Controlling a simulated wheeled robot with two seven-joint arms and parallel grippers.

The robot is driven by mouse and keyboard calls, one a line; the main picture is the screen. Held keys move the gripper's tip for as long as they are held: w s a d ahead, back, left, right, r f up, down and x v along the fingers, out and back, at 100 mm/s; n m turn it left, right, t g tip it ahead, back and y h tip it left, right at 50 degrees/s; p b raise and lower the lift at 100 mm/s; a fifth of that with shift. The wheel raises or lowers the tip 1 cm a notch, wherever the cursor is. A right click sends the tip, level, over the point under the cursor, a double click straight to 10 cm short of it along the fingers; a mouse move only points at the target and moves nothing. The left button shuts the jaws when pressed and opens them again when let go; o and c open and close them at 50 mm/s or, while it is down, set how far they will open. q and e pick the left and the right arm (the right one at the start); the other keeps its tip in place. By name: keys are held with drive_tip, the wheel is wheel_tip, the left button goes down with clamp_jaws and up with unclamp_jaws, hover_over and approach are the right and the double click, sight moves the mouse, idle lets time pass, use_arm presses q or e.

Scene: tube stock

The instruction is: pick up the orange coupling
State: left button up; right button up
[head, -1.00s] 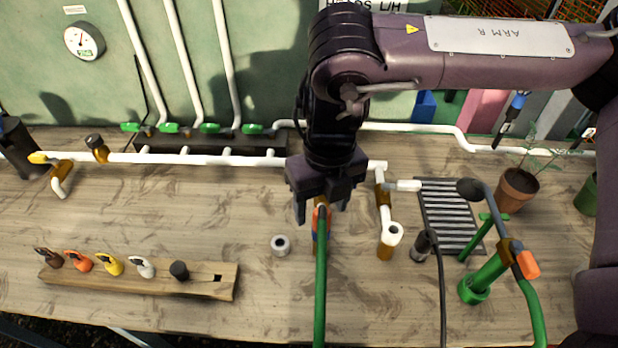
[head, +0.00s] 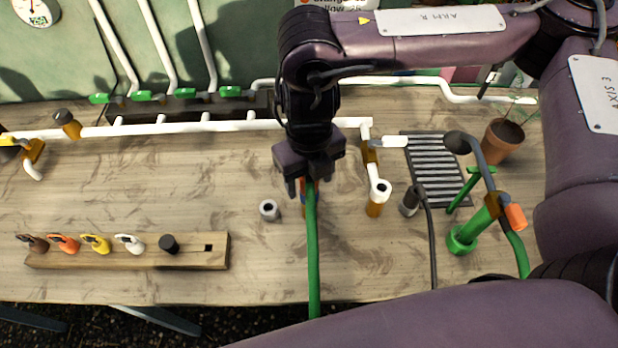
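An orange coupling (head: 63,243) sits in a row with brown, yellow and white ones on a wooden block (head: 120,259) at the front left of the bench. My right gripper (head: 308,187) points down over the middle of the bench, far to the right of that block. Its fingers are apart, one on each side of the upper end of a green hose (head: 313,255). A small orange and blue part shows at this hose end, mostly hidden by the gripper and hose. I cannot tell whether the fingers touch it. My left gripper is not in view.
A small grey-white ring (head: 269,209) stands left of the hose. A white-topped elbow fitting (head: 379,190), a dark grate (head: 437,165), a green pump-like cylinder (head: 465,238) and a plant pot (head: 502,141) are to the right. White pipe (head: 190,128) runs along the back.

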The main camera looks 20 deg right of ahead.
drive_tip(key=shift+c, duration=0.4)
drive_tip(key=c, duration=1)
wheel_tip(320, 180, up, 20)
drive_tip(key=p, duration=0.1)
drive_tip(key=shift+r+p, duration=2.45)
drive_tip(key=shift+p, duration=0.8)
